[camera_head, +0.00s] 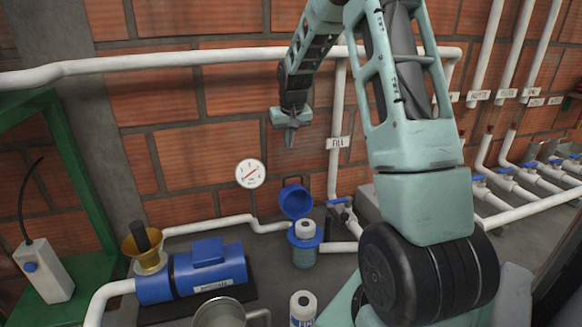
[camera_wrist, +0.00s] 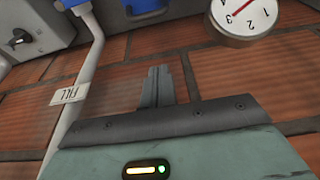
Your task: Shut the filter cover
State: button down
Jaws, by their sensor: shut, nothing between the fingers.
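The filter (camera_head: 304,258) is a blue-rimmed housing standing on the counter in the head view, with a white cylinder (camera_head: 305,230) sticking up from its middle. Its round blue cover (camera_head: 295,201) is swung up at the back of the housing and stands open, tilted toward the wall. My gripper (camera_head: 290,138) is shut and empty, pointing down, well above the cover and apart from it. In the wrist view, the closed fingers (camera_wrist: 158,86) show against the brick wall.
A gauge (camera_head: 251,173) is left of the cover, and a vertical white pipe labelled FILL (camera_head: 338,142) is to its right. A blue pump (camera_head: 207,271) stands left of the filter. A white bottle (camera_head: 303,308) stands in front. The space between gripper and cover looks clear.

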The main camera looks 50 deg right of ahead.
jog(key=d+p+x, duration=0.1)
jog(key=p+x, duration=0.3)
jog(key=x, duration=0.6)
jog(key=shift+s+a+r+p, duration=0.1)
jog(key=shift+s+a+p, duration=0.45)
jog(key=shift+s, duration=0.35)
jog(key=shift+s+a+p, duration=0.3)
jog(key=shift+s+a, duration=0.35)
jog(key=shift+s, duration=0.25)
